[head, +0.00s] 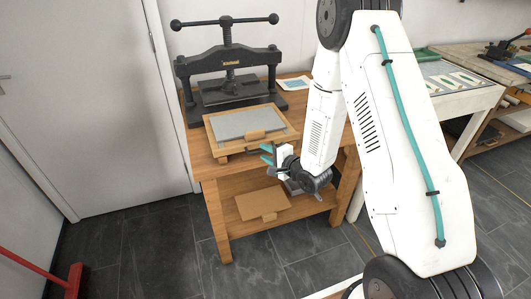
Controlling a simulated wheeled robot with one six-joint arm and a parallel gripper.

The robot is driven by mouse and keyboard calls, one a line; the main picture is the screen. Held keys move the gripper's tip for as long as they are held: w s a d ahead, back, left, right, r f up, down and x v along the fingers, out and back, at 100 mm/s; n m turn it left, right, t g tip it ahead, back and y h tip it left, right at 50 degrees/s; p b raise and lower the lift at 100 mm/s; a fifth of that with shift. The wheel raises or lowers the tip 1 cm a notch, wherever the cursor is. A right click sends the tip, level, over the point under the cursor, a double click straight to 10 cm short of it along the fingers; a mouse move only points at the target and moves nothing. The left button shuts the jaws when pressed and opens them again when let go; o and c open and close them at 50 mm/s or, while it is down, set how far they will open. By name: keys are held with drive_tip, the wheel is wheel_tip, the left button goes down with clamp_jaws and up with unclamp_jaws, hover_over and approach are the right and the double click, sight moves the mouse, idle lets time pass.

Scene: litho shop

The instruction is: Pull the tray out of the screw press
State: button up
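The wooden bench (208,170) has a lower shelf with a flat wooden board (262,203). A paper sheet (294,83) lies right of the press. A second worktable (455,90) stands at right. A red stand (74,279) is at lower left. The tiled floor before the bench is clear.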

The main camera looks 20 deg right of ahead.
drive_tip(key=v, duration=0.7)
idle(0.3)
drive_tip(key=s+d+f+n+g+h, duration=0.5)
drive_tip(key=s+d+f+n+g, duration=0.1)
drive_tip(key=s+f+n+g, duration=0.15)
drive_tip(key=s+a+r+n+g, duration=0.2)
drive_tip(key=s+r, duration=0.6)
drive_tip(key=r, duration=0.3)
drive_tip(key=s+a+r+n+g, duration=0.1)
drive_tip(key=s+a+r+n, duration=0.1)
drive_tip(key=s+r, duration=0.6)
drive_tip(key=s+a+r+n+g+h, duration=0.1)
drive_tip(key=s+a+r+n+g, duration=0.1)
drive_tip(key=s+r, duration=0.6)
wheel_tip(320, 180, up, 8)
drive_tip(key=shift+s+f+n+g, duration=0.25)
drive_tip(key=shift+s+n+g, duration=0.1)
drive_tip(key=shift+n, duration=0.1)
